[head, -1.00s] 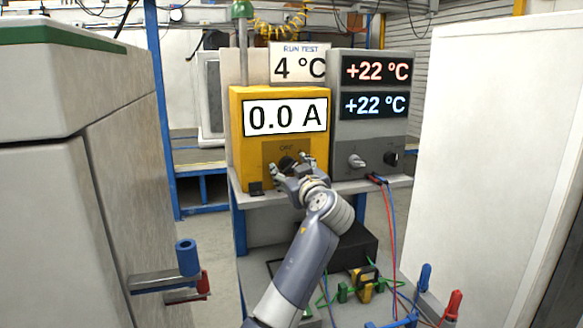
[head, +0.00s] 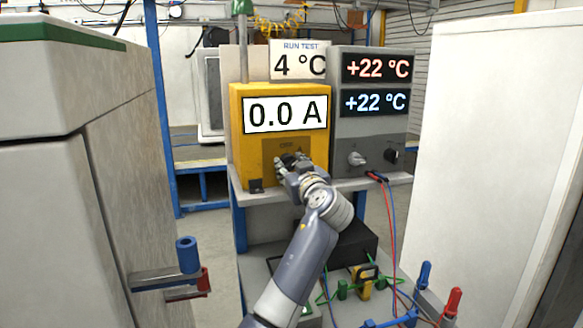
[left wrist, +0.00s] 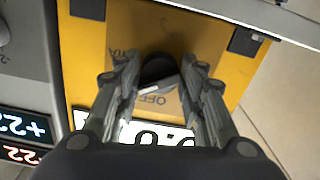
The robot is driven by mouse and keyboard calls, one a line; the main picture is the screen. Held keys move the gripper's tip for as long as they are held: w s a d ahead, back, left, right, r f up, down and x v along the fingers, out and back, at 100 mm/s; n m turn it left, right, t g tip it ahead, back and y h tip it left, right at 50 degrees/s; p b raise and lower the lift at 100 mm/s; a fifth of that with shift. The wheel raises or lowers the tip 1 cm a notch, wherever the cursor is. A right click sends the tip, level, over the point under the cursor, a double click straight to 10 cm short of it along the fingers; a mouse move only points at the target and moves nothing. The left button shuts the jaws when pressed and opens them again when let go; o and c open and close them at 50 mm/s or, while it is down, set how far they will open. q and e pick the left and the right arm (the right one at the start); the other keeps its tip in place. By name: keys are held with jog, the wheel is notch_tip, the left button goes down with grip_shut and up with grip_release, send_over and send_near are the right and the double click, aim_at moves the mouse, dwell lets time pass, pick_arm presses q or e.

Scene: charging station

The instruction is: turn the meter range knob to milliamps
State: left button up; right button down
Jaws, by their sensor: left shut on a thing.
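The yellow meter (head: 240,130) stands on a grey shelf, and its display (head: 285,115) reads 0.0 A. Its dark range knob (head: 288,158) sits low on the front, partly hidden by my gripper. In the left wrist view the black knob (left wrist: 158,70) has a pale pointer line, with the word OFF beside it and letters that look like "mA" to its left. My left gripper (head: 283,166) is shut on the knob, its fingers on both sides of it in the left wrist view (left wrist: 160,75). My right gripper is not in view.
A grey unit (head: 370,130) with two +22 °C displays and two knobs stands right of the meter. Red and blue leads (head: 390,230) hang below it. A grey cabinet (head: 80,170) is at left, a white panel (head: 490,160) at right.

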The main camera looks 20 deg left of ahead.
pick_arm(q)
jog(key=m+p, duration=0.1)
jog(key=m, duration=0.3)
jog(key=m+p, duration=0.1)
jog(key=m, duration=0.2)
jog(key=shift+m+p, duration=0.45)
jog(key=shift+m, duration=0.45)
jog(key=o, duration=1)
jog(key=shift+o, duration=0.2)
